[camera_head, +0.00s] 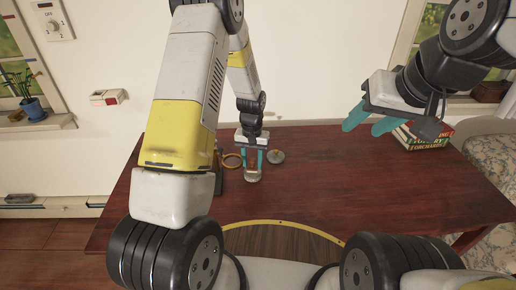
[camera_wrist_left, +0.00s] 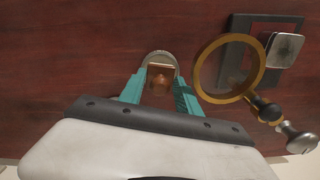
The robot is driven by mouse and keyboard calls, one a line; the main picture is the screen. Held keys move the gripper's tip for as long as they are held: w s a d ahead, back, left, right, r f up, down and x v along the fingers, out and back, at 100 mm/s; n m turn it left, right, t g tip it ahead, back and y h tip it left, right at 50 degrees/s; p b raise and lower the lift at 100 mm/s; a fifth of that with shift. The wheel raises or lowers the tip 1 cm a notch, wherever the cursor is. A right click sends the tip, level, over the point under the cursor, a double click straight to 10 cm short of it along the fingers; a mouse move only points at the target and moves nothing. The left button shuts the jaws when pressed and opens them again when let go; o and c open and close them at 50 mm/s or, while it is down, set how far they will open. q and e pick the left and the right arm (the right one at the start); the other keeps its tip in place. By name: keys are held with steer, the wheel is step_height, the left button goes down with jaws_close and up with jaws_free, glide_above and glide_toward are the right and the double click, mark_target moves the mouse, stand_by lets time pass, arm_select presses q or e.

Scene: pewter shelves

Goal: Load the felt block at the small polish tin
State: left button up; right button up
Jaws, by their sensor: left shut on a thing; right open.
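My left gripper (camera_head: 252,168) reaches down over the middle of the table. In the left wrist view my left gripper (camera_wrist_left: 158,85) is shut on the felt block (camera_wrist_left: 158,80), a small brown block with a rounded knob. The small round polish tin (camera_wrist_left: 160,58) shows a pale rim just behind and around the block. In the head view the tin (camera_head: 252,178) is right below the fingertips. I cannot tell whether the block touches the tin's inside. My right gripper (camera_head: 371,122) is open and empty, above the table's right back part.
A round grey lid-like piece (camera_head: 276,156) lies right of the left gripper. A brass-ringed magnifier (camera_wrist_left: 230,68) and a dark frame (camera_wrist_left: 234,62) with a silver piece (camera_wrist_left: 285,50) are beside the tin.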

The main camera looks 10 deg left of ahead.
mark_target(253, 159)
arm_select(q)
steer(key=shift+r, duration=2.95)
